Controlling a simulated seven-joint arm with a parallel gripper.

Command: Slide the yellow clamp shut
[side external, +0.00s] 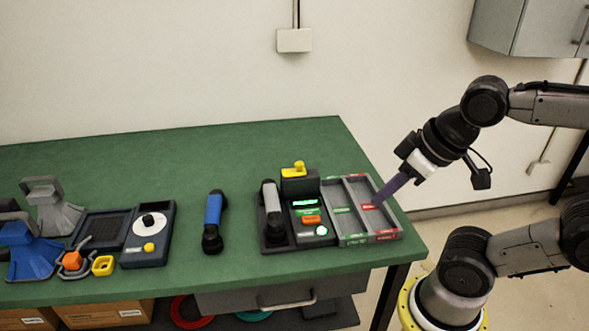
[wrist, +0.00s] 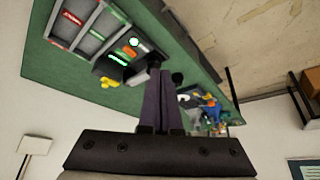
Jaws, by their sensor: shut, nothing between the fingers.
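A yellow part (side external: 298,168), which looks like the clamp, sits on top of a black block at the back of the phone base (side external: 292,241). My gripper (side external: 381,203) has long purple fingers, shut and empty, over the right side of the grey tray, well right of the yellow part. In the wrist view the fingers (wrist: 160,72) point toward the table, apart from the clamp.
A grey handset (side external: 271,212) lies on the base beside green and orange keys. The grey tray (side external: 351,239) has red and green labels. A blue handset (side external: 214,220) lies left of it. A dial unit (side external: 151,235), a yellow ring (side external: 103,265) and blue and grey holders stand further left.

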